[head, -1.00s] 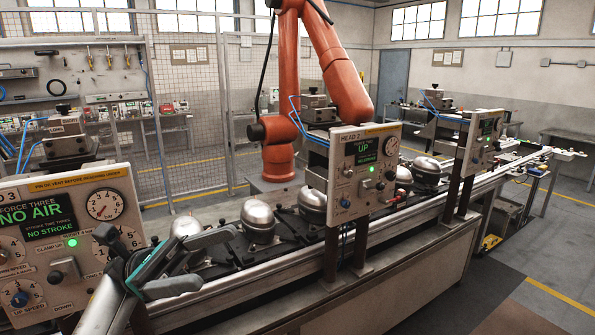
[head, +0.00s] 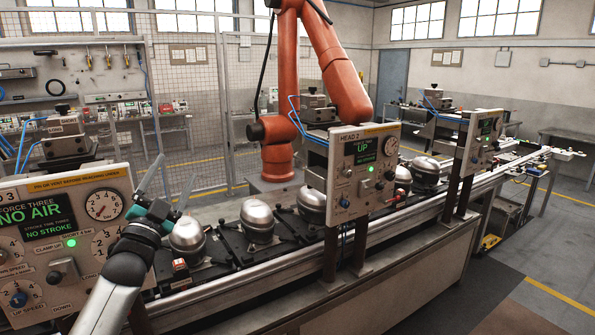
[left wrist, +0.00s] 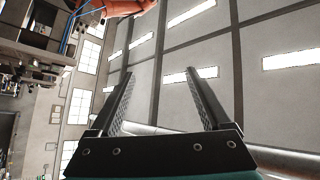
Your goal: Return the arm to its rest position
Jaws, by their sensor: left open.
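My left gripper (head: 168,178) is in the lower left of the head view, in front of the right edge of the left control panel (head: 75,225). Its two grey fingers point upward and stand apart with nothing between them. In the left wrist view the same gripper (left wrist: 158,75) is open and empty, with the ceiling and its lights behind the fingers. My left arm (head: 118,275) rises from the bottom edge and covers part of that panel. My right gripper is not in either view.
A conveyor line (head: 345,245) with several silver domed compressors (head: 257,221) runs to the right. The Head 2 panel (head: 362,170) stands over it. An orange robot arm (head: 282,100) stands behind the line. The floor (head: 535,290) at lower right is clear.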

